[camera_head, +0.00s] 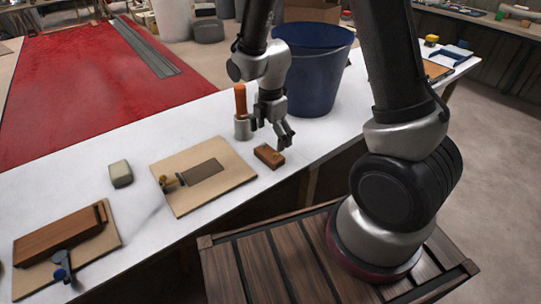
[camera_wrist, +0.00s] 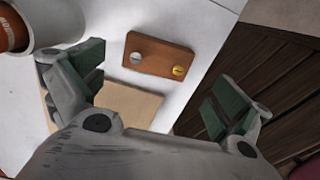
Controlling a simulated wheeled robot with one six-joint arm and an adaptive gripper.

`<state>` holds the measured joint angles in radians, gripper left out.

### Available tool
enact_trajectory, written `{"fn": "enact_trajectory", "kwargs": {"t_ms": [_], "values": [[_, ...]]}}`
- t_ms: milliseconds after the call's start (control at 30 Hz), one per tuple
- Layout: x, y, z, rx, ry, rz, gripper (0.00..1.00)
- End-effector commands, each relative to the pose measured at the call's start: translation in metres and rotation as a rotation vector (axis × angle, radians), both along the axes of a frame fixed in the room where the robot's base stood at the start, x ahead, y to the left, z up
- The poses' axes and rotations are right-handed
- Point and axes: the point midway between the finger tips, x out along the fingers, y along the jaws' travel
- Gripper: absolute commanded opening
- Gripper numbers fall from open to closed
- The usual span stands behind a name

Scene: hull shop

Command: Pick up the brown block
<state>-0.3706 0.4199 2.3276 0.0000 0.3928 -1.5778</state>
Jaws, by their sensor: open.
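The brown block (camera_head: 269,156) lies flat on the white table near its front edge, right of the tan board. In the wrist view the brown block (camera_wrist: 158,55) shows a silver and a brass round fitting on its face. My gripper (camera_head: 283,139) is above and just beside the block in the head view, fingers pointing down. In the wrist view my gripper (camera_wrist: 155,95) has its two green-padded fingers spread wide, with nothing between them touching; the block lies beyond the fingertips. My gripper is open and empty.
A metal cup (camera_head: 243,128) with an orange-handled tool stands close left of my gripper. A large blue bucket (camera_head: 312,75) is behind it. A tan board (camera_head: 205,176) with a dark plate lies left of the block. A grey-green block (camera_head: 120,173) sits farther left.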

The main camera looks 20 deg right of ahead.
Motion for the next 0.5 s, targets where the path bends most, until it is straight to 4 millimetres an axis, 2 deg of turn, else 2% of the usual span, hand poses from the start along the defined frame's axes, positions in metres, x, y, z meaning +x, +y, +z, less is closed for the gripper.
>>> {"fn": "enact_trajectory", "kwargs": {"t_ms": [333, 500], "values": [[0.001, 0.003, -0.051, -0.002, 0.005, -0.003, 1.0], [0.002, 0.003, -0.065, -0.001, 0.002, -0.004, 1.0]]}}
